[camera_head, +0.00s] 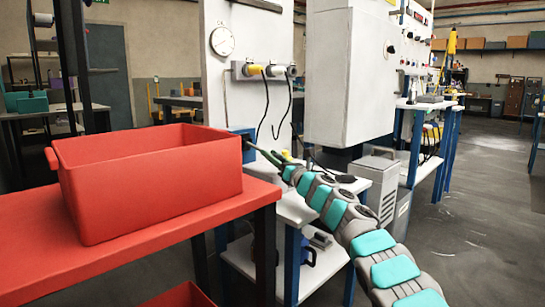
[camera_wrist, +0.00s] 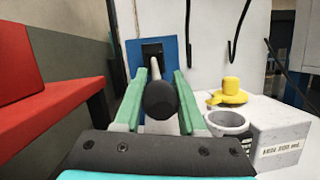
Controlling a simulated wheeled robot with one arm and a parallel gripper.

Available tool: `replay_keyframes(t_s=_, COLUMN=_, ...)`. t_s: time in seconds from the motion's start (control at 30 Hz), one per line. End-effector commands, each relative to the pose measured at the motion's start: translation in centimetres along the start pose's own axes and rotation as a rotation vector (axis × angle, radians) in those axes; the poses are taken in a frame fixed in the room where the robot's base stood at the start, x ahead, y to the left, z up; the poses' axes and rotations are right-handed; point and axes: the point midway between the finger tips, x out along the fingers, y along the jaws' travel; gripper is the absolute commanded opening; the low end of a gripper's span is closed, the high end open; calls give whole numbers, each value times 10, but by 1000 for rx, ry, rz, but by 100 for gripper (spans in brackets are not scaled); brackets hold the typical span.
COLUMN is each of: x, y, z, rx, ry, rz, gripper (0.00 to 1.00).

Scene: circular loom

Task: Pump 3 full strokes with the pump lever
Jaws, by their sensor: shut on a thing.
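The pump lever (camera_wrist: 160,99) points out toward the wrist camera, with a round black knob on a pale shaft. It comes from a dark slot in a blue plate (camera_wrist: 133,55) on a white panel. The blue plate also shows in the head view (camera_head: 247,150), beside the red bin. My gripper (camera_wrist: 161,76) has its green fingers on both sides of the lever and is shut on it. In the head view my gripper (camera_head: 270,157) reaches to the blue plate; the lever is hard to make out there.
A red bin (camera_head: 150,190) on a red table (camera_head: 120,245) stands close left of my gripper. Right of the lever are a yellow part (camera_wrist: 230,93), a grey cup (camera_wrist: 228,122) and a labelled box (camera_wrist: 282,142). Dark cables (camera_head: 266,110) hang above. The right floor is open.

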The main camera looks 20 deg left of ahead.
Motion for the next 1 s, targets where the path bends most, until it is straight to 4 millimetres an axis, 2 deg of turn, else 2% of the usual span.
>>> replay_keyframes(t_s=0.63, x=-1, y=-4, z=-1, rx=1, ry=1, rz=-7, gripper=0)
replay_keyframes(t_s=0.67, x=-1, y=-4, z=-1, rx=1, ry=1, rz=-7, gripper=41)
replay_keyframes(t_s=0.9, x=-1, y=-2, z=0, rx=1, ry=0, rz=-4, gripper=68)
replay_keyframes(t_s=1.0, x=0, y=-2, z=0, rx=1, ry=0, rz=-3, gripper=69)
